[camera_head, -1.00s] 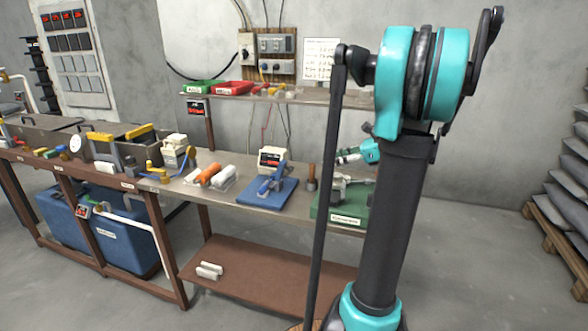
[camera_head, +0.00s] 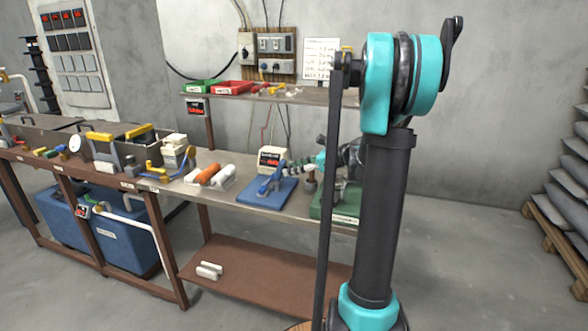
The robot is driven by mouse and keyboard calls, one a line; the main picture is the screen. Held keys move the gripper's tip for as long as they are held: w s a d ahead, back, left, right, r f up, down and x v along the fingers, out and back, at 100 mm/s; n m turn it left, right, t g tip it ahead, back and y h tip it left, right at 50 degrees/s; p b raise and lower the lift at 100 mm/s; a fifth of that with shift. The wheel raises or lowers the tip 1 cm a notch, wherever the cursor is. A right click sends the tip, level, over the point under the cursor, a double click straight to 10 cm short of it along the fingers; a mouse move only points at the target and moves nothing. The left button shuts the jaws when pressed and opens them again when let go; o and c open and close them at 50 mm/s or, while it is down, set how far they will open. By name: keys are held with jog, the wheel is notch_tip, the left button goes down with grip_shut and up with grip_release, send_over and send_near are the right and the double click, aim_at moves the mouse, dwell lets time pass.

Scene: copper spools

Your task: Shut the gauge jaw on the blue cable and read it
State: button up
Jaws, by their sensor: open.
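A blue-based device (camera_head: 258,196) with a raised blue lever (camera_head: 271,184) stands on the workbench, and it looks like the gauge. A white box with a red display (camera_head: 272,159) stands behind it; its digits are too small to read. My gripper (camera_head: 297,168) is small in view, open, just right of the lever's upper end. I cannot tell whether it touches the lever. I cannot make out a cable in the gauge jaw.
A green-based device (camera_head: 340,209) stands to the right, partly hidden by my arm. Orange and white rolls (camera_head: 209,174) lie left of the gauge. A shelf (camera_head: 300,97) with green and red bins (camera_head: 234,87) runs above the bench.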

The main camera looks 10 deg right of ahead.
grip_shut()
dwell(0.3)
jog(key=shift+a, duration=0.1)
